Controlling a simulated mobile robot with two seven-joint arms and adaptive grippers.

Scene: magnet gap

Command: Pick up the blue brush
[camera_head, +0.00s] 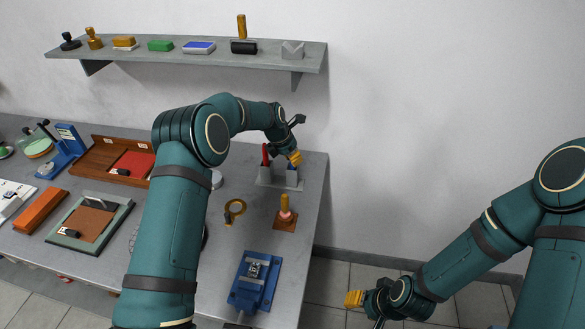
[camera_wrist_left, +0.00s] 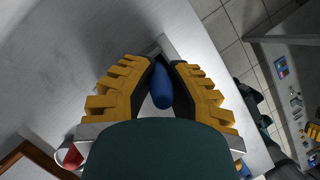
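The blue brush (camera_head: 292,168) stands in the right slot of a small grey holder (camera_head: 264,181) at the far right corner of the table. My left gripper (camera_head: 297,158) is over it, with its yellow fingers around the handle. The brush's lower part is hidden in the holder. My right gripper (camera_head: 354,299) is away from the table at the lower right; its finger gap is not clear.
A tape roll (camera_head: 234,211), a pink-and-yellow plunger-like tool (camera_head: 286,213) and a blue device (camera_head: 255,282) are nearby. A loaded shelf (camera_head: 200,51) hangs behind. Free space lies right of the table.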

